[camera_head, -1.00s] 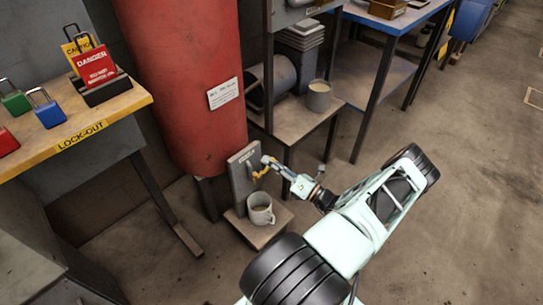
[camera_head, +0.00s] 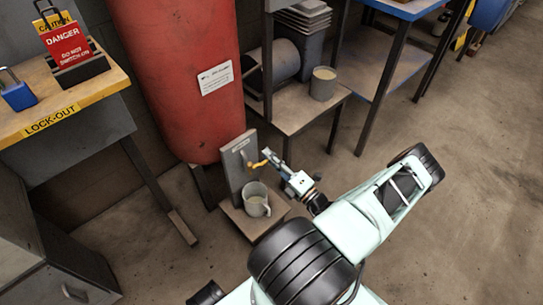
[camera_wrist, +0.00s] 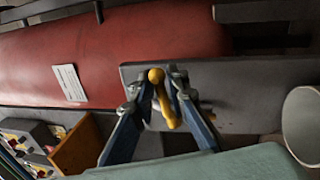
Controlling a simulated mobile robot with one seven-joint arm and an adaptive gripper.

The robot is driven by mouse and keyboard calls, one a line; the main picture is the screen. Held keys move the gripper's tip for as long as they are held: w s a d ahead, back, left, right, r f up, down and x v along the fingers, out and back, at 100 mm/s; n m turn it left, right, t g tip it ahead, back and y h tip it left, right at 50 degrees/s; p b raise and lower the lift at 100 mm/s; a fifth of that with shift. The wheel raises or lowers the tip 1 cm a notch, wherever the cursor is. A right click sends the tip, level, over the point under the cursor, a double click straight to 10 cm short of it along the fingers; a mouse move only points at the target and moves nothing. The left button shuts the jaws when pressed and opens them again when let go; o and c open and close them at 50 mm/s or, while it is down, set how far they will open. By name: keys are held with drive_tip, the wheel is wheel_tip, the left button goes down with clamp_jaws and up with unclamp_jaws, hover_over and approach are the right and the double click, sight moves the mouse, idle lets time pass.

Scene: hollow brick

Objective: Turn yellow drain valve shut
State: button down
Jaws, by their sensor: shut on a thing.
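The yellow drain valve (camera_head: 258,164) is a small lever on a grey upright plate (camera_head: 237,165) in front of the red tank (camera_head: 185,75). In the wrist view the yellow lever (camera_wrist: 162,98) has a round knob at its upper end and lies between my fingertips. My gripper (camera_head: 270,158) is shut on the lever, with a finger on each side of it (camera_wrist: 160,88). A grey mug (camera_head: 256,199) stands on the low shelf below the valve. The fingers partly hide the lever's sides.
A lock-out bench (camera_head: 95,90) with a red danger tag (camera_head: 66,43) and a blue padlock (camera_head: 17,92) stands at the left. A shelf with another mug (camera_head: 323,83) is behind the valve. Open floor (camera_head: 450,130) lies at the right.

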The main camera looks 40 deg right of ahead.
drive_tip(key=shift+s+f+m+b, duration=0.1)
drive_tip(key=shift+f+m+b, duration=0.25)
drive_tip(key=shift+f+m, duration=0.35)
drive_tip(key=shift+r+h, duration=0.15)
drive_tip(key=shift+h, duration=0.25)
drive_tip(key=c, duration=2.1)
unclamp_jaws()
drive_tip(key=shift+m, duration=0.3)
drive_tip(key=shift+r, duration=0.15)
wheel_tip(320, 180, up, 10)
drive_tip(key=shift+f, duration=0.1)
